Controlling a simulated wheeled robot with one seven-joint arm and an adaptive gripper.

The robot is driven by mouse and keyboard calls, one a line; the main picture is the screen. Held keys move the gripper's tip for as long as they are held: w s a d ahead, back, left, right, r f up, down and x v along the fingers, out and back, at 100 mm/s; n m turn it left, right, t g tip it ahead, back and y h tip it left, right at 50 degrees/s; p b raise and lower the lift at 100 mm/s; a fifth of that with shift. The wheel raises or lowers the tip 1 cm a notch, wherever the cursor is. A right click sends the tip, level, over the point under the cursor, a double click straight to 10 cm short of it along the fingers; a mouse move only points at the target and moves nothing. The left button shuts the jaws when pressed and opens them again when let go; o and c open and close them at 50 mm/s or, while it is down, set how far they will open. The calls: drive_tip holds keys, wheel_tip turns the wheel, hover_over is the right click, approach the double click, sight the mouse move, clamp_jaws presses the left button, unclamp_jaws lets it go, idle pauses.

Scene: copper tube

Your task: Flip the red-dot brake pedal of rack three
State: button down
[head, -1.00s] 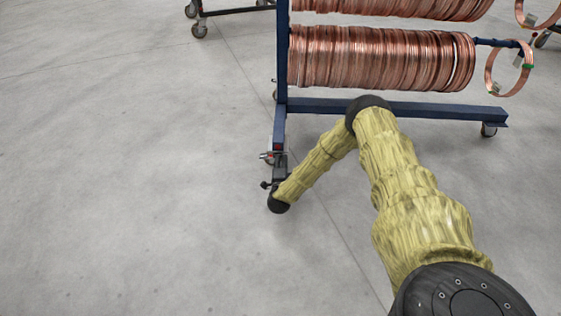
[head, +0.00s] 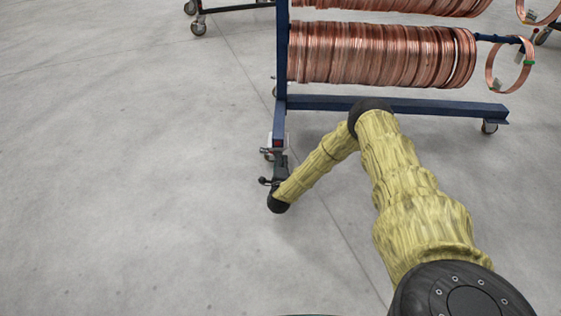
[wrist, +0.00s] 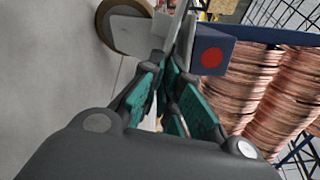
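In the wrist view a red dot (wrist: 211,58) marks the end of a dark blue rack beam. In the head view the red mark (head: 278,143) shows at the near end of the rack's foot. A grey metal plate (wrist: 176,28), which looks like the brake pedal, stands beside the red-dot end, near the caster wheel (wrist: 128,24). My gripper (wrist: 168,75) is at the plate, its teal-padded fingers close together. The fingertips overlap the plate in this view; I cannot tell whether they grip it. In the head view my gripper (head: 270,160) is small and partly hidden by my wrist.
The blue rack (head: 400,108) carries copper coils (head: 380,56) to the right of my gripper. A single coil (head: 510,65) hangs at its right end. Another caster (head: 198,27) stands at the back left. The concrete floor (head: 120,180) at left is clear.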

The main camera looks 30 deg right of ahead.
drive_tip(key=c, duration=1.7)
unclamp_jaws()
drive_tip(key=shift+o, duration=0.2)
drive_tip(key=v, duration=1.2)
drive_tip(key=shift+f, duration=0.1)
